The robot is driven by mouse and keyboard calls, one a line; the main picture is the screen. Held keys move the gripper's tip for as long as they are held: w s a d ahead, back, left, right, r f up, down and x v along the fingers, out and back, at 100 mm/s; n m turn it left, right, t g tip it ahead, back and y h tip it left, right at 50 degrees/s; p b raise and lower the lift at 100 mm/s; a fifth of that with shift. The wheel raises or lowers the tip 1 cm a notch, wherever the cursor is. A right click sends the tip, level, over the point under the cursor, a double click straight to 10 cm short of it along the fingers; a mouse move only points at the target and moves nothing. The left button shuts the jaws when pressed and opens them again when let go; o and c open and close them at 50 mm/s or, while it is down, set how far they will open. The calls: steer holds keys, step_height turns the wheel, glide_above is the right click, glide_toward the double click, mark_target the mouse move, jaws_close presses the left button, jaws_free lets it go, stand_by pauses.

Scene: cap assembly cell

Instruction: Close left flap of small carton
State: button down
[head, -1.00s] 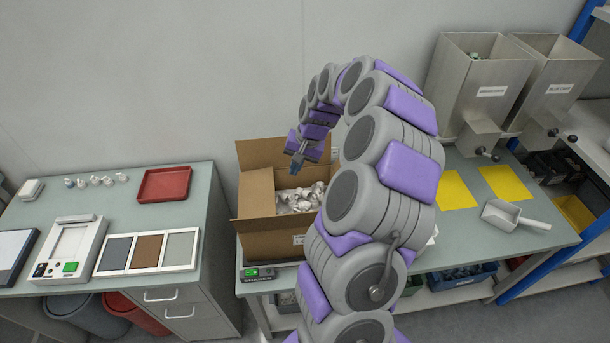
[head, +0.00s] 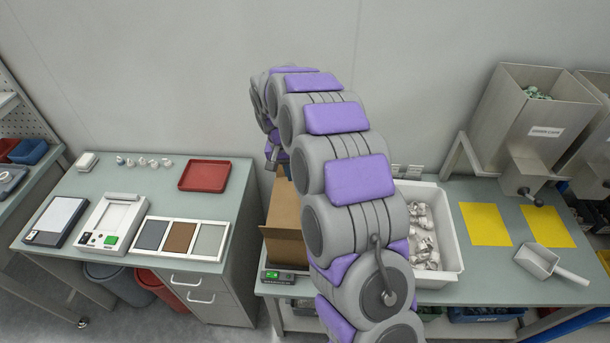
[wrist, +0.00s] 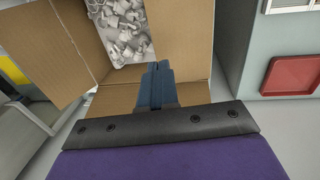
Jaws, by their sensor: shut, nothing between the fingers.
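The small brown carton (head: 283,248) stands on the right-hand bench in the head view, largely hidden behind my arm. In the wrist view its flaps are open, and white parts (wrist: 125,32) lie inside. One broad flap (wrist: 185,35) is on the right in the wrist view, on the red tray's side, which is the carton's left in the head view. Another flap (wrist: 45,50) spreads out on the left. My gripper (wrist: 157,68) is shut and empty, its fingers over the carton's edge beside the right-hand flap. I cannot tell whether they touch it.
A white bin (head: 451,235) of white parts stands right of the carton, partly behind my arm. A small device with a green display (head: 285,277) sits at the bench's front edge. The red tray (head: 204,175) lies on the left bench. A gap separates the benches.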

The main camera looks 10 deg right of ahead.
glide_toward(300, 205)
steer(key=shift+w+a+f, duration=0.15)
steer(key=shift+w+a, duration=0.05)
steer(key=shift+a, duration=0.5)
steer(key=d+f, duration=0.2)
steer(key=f, duration=0.1)
steer(key=d+f, duration=0.1)
steer(key=f, duration=0.1)
steer(key=shift+s+d+f, duration=0.15)
steer(key=shift+d, duration=0.1)
steer(key=shift+f, duration=0.35)
steer(key=shift+a+f, duration=0.3)
steer(key=shift+a, duration=0.8)
steer(key=shift+d, duration=0.25)
steer(key=shift+s+d+f+y, duration=0.1)
steer(key=shift+d+f+y, duration=0.2)
steer(key=shift+d, duration=0.25)
steer(key=shift+s+d+f+y, duration=0.1)
steer(key=shift+d+f+y, duration=0.1)
steer(key=shift+d+f, duration=0.35)
steer(key=shift+d, duration=0.05)
steer(key=shift+a, duration=0.65)
